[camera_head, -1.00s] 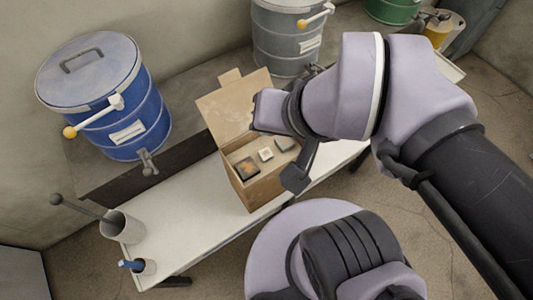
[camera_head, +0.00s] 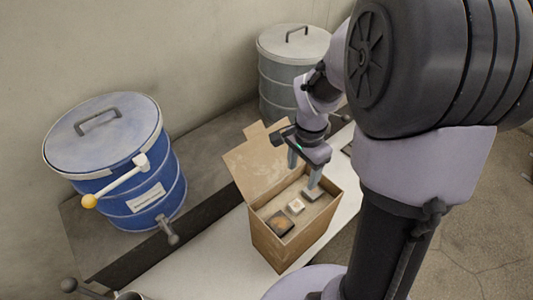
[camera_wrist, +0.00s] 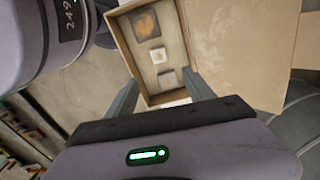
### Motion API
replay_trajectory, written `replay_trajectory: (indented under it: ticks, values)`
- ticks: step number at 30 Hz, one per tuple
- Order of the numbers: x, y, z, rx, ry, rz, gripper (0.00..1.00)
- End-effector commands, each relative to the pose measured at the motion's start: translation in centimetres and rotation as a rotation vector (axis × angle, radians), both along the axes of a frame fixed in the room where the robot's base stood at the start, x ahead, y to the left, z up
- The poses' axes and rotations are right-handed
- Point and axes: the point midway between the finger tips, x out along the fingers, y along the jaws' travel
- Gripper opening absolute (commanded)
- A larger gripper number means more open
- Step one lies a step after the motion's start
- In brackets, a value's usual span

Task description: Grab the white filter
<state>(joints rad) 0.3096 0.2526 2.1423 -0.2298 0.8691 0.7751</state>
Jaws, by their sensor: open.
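The white filter (camera_head: 296,206) is a small pale square with a brownish centre, lying in the middle of an open cardboard box. It also shows in the wrist view (camera_wrist: 158,56). A larger dark filter with an orange patch (camera_head: 281,223) lies on one side of it, and a grey filter (camera_head: 313,194) on the other. My gripper (camera_head: 302,176) is open and empty, pointing down at the box near the grey filter's end. In the wrist view its fingers stand apart on either side of the grey filter (camera_wrist: 167,81); the white filter is farther off.
The cardboard box (camera_head: 263,240) stands on a white bench (camera_head: 215,270), its lid flap (camera_head: 250,165) raised. A blue drum (camera_head: 120,185) with a yellow-knobbed lever stands left. A grey drum (camera_head: 275,75) stands behind. The box walls surround the filters closely.

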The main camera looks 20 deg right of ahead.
Motion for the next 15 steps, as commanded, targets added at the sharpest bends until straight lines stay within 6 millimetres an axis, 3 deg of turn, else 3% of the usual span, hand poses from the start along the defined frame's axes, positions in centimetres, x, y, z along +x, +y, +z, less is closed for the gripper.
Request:
replay_trajectory:
  ticks: [3,7,10,15]
  values:
    - [-0.2,0.1,-4.2,0.002,0.006,0.001,0.62]
    - [-0.2,0.1,-8.0,0.002,0.005,0.004,0.62]
    - [-0.2,0.2,-9.9,0.002,0.003,0.003,0.62]
    - [-0.1,0.2,-11.3,0.001,0.0,0.005,0.62]
